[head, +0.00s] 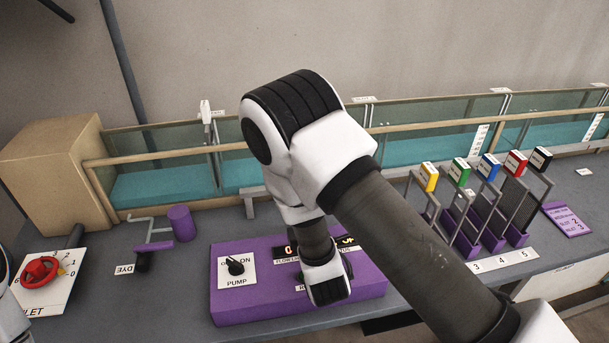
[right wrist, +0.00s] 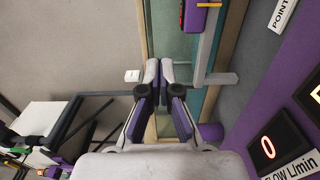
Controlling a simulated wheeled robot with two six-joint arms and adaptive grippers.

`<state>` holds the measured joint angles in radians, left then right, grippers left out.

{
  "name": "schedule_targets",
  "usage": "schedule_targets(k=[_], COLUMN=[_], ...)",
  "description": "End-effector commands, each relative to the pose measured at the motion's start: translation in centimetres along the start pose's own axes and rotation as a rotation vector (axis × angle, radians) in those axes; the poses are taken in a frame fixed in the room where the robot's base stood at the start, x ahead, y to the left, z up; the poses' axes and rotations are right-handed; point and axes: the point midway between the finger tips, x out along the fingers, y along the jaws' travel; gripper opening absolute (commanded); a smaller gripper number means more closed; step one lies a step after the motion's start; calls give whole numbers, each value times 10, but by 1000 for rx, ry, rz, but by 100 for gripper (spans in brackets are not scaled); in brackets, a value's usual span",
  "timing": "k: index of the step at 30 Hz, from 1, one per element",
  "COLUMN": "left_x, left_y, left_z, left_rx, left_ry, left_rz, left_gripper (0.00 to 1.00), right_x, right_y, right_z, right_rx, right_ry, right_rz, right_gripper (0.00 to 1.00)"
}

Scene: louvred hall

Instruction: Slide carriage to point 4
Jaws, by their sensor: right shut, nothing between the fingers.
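The carriage cannot be made out for sure in the head view, where my right arm covers the middle of the bench. In the right wrist view a small purple block (right wrist: 203,18) with a red part and a thin yellow strip sits by a grey rail (right wrist: 214,58) at the top; it may be the carriage. My right gripper (right wrist: 160,66) is shut and empty, its fingertips in front of the flume, apart from that block. The head view hides its fingers. The numbered strip (head: 503,260) shows 3, 4 and 5 at the right. My left gripper is out of view.
The glass flume (head: 160,178) runs along the back. A purple console (head: 238,300) with a pump knob (head: 236,266) stands under my right arm. Purple stands with coloured tags, including a yellow tag (head: 428,177), fill the right. A red valve wheel (head: 40,270) and purple cylinder (head: 182,223) are left.

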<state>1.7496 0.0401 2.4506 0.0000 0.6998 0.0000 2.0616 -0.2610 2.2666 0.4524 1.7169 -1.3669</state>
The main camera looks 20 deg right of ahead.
Motion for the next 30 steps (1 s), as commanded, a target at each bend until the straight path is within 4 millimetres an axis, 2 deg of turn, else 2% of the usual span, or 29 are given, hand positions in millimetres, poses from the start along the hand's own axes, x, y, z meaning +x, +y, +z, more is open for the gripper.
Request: schedule_targets(k=[1,5,8,20,21,24,30], left_x=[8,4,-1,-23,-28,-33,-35], left_y=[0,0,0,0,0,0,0], left_z=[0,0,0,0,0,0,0], left_rx=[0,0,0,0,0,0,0], left_ry=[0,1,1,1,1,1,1], left_rz=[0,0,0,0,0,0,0], left_gripper=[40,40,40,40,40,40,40], right_x=[0,6,19,104,104,107,110], right_y=[-8,-5,-4,-3,-3,-3,-6], right_z=[0,0,1,1,13,28,39], right_rx=[0,3,5,3,3,2,1], right_ry=[0,-1,-3,-2,-6,-5,0], right_rz=[0,0,0,1,-5,-3,-2], right_gripper=[0,0,0,0,0,0,0])
